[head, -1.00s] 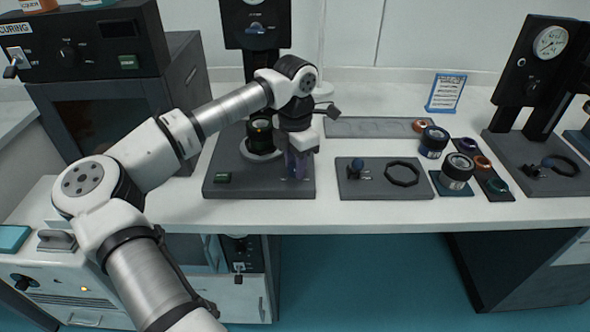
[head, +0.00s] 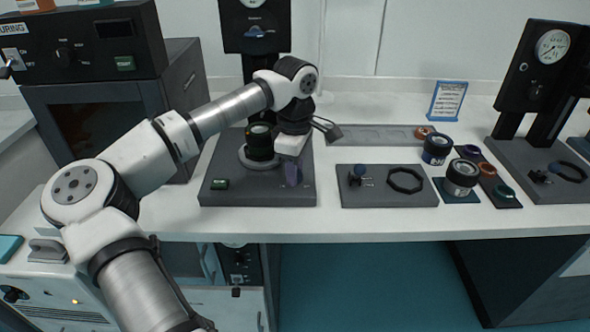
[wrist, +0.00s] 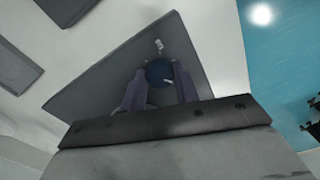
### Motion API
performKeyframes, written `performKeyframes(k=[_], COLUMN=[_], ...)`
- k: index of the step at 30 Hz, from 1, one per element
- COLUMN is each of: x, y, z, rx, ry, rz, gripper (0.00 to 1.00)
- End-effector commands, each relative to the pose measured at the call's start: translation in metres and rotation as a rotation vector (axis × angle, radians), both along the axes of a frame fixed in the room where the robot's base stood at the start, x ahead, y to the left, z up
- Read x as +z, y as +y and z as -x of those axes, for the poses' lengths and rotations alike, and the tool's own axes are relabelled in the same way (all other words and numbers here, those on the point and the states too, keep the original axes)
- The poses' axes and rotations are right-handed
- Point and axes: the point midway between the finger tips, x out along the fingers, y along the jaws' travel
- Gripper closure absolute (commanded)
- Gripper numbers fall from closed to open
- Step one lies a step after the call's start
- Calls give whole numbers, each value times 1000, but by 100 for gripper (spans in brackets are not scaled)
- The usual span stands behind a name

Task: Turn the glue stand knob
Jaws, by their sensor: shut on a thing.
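The glue stand (head: 222,170) has a dark grey base on the white bench, with a black upright post behind my arm. A black lens-like cylinder (head: 260,142) stands on a round pale platform on that base. The glue stand knob (wrist: 158,72) is round and dark blue, with a white mark on it. In the wrist view it sits between the fingertips of my gripper (wrist: 159,86), which is shut on it.
A grey plate with a blue-topped part and a black ring (head: 404,180) lies just right of the stand. Further right are lens cylinders (head: 461,176), coloured rings and a second gauge stand (head: 553,45). A dark oven-like box (head: 110,110) stands left.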

Motion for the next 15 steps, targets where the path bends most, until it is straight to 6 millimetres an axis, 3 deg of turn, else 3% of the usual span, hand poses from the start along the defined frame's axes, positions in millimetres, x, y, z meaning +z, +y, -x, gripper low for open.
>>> performKeyframes(k=[15], x=[1], y=[0], z=[0], rx=[-143], ry=[-2], rz=[2], gripper=[92])
